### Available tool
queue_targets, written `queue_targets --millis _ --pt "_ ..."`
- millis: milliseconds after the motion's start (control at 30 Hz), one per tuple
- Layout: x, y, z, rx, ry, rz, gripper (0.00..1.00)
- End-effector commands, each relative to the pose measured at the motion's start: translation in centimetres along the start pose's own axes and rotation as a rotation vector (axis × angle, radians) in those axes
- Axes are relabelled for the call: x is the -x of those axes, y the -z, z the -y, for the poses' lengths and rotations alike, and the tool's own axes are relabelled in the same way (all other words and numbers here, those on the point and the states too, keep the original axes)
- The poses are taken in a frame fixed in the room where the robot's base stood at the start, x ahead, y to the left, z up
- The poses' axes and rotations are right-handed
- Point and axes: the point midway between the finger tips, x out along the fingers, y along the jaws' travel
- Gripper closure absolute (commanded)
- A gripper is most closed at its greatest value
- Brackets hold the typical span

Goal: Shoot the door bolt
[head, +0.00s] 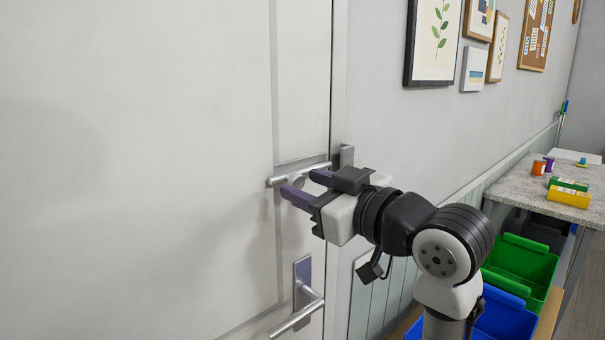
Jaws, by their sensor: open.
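The door bolt (275,181) is a silver rod on a plate near the right edge of the white door (150,150). The bolt's catch (347,156) is on the door frame to the right. My gripper (304,187) is open, with its two purple fingers reaching left toward the door at the bolt's height. The upper finger is in front of part of the bolt. I cannot tell whether the fingers touch it. Part of the bolt is hidden behind the gripper, so whether the rod's end sits in the catch is hard to tell.
A door lever (297,317) on a silver plate sticks out below the bolt. A counter (530,190) stands at the right with green and yellow packs (568,192). Framed pictures (433,40) hang on the wall.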

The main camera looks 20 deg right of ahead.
Motion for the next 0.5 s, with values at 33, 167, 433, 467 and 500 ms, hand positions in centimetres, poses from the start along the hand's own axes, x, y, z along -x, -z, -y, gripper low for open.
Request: queue_targets --millis 33,167,433,467,500 --pt "-0.6 0.1 0.0 -0.001 0.003 0.001 0.57" --pt "-1.5 0.0 0.0 -0.001 0.001 0.001 0.57" --pt "-1.8 -0.1 0.0 0.000 0.001 0.000 0.57" --pt "-1.8 -0.1 0.0 0.000 0.000 0.000 0.57" --pt "-1.8 -0.1 0.0 0.000 0.000 0.000 0.59"
